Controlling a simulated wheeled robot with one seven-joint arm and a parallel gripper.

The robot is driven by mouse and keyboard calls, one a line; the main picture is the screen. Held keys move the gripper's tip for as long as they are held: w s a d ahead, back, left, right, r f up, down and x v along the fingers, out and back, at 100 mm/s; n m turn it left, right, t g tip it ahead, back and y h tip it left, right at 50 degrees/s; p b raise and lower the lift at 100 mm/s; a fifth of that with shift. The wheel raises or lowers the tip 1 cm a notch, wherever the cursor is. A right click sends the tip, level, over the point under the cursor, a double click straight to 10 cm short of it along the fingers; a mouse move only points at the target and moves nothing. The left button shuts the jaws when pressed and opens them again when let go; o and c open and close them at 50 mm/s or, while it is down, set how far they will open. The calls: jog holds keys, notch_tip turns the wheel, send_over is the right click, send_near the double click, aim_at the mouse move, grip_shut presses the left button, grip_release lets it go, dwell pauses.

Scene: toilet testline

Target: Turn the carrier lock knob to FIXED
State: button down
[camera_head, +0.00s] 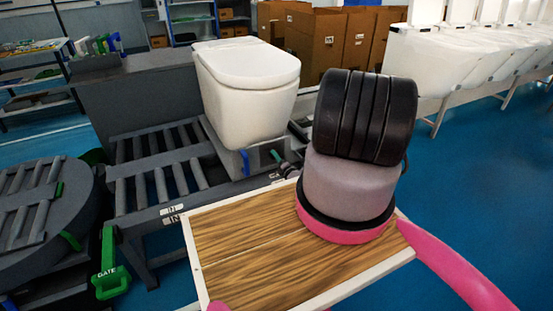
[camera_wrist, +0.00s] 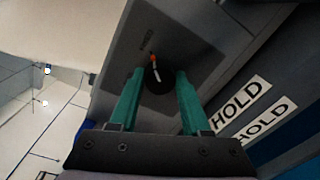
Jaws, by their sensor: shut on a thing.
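The carrier lock knob (camera_wrist: 160,88) is round and black, with a white pointer tipped orange, on a dark panel of the grey carrier (camera_wrist: 128,48). The pointer aims up and slightly left in the wrist view, toward small lettering too blurred to read. My gripper (camera_wrist: 160,74) has its two green fingers on either side of the knob, shut on it. In the head view my gripper (camera_head: 276,156) shows as a small green part at the carrier's front face. A white toilet (camera_head: 245,95) stands on the carrier; the knob is hidden there.
The carrier sits on a grey roller conveyor (camera_head: 160,180) with IN labels. HOLD labels (camera_wrist: 238,106) lie right of the knob. A green GATE handle (camera_head: 108,265) stands at lower left. Boxes (camera_head: 325,45) and other toilets (camera_head: 450,60) are behind. Blue floor (camera_head: 480,180) is clear at right.

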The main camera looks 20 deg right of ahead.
dwell(0.4)
jog(key=shift+c, duration=1.8)
grip_release()
jog(key=shift+s, duration=0.15)
jog(key=s, duration=1)
jog(key=shift+s+d+r, duration=0.2)
jog(key=shift+s, duration=0.1)
